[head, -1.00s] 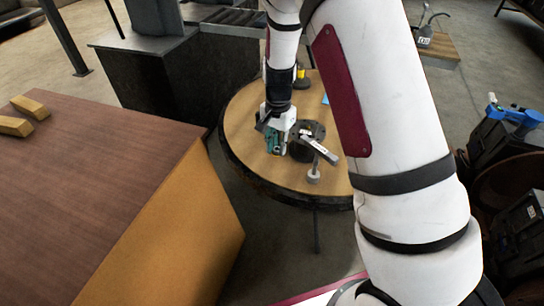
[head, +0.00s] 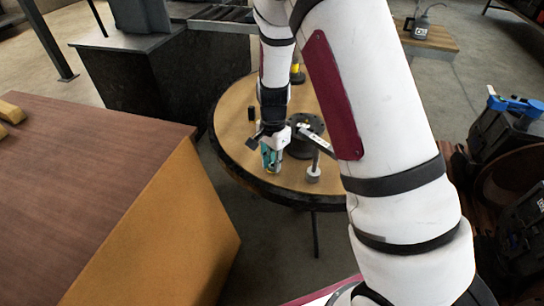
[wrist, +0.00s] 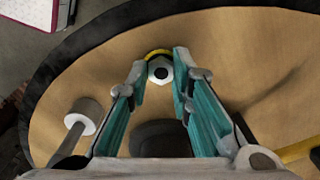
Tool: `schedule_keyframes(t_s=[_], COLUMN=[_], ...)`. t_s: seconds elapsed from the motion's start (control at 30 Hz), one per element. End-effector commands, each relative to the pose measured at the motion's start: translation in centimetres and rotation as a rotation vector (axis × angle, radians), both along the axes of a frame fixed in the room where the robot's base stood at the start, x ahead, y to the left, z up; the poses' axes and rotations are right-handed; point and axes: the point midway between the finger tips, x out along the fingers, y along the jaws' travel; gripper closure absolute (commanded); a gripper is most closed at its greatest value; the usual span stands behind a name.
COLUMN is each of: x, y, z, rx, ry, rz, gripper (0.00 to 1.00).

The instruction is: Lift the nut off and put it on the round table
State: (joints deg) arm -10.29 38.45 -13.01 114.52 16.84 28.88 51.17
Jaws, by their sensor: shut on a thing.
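The nut (wrist: 160,70) is a pale hexagonal piece with a dark round hole, seen between my fingertips in the wrist view. A yellow curved edge shows just behind it. My gripper (wrist: 159,76) has teal finger pads closed on the nut's two sides. In the head view my gripper (head: 270,166) points down over the near left part of the round table (head: 238,140). The table's wooden top also shows in the wrist view (wrist: 240,60). I cannot tell how high the nut is above the top.
A black round part (head: 306,150) stands on the table right of my gripper. A grey cylinder with a rod (head: 313,174) stands near the front edge. A small black cylinder (head: 252,113) and a yellow item (head: 297,76) are farther back. A brown workbench (head: 100,170) is at left.

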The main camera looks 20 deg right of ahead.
Motion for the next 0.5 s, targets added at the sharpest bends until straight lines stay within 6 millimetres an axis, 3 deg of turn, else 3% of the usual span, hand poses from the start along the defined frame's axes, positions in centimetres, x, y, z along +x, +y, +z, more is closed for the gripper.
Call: schedule_keyframes(t_s=[0.1,0.4,0.43,0.5], x=[0.07,0.00,0.00,0.00], y=[0.00,-0.01,-0.01,-0.01], z=[-1.02,-1.10,-1.10,-1.10], rx=[0.000,0.000,0.000,0.000], ry=[0.000,0.000,0.000,0.000], rz=[0.000,0.001,0.001,0.001], gripper=[1.00,1.00,0.73,0.57])
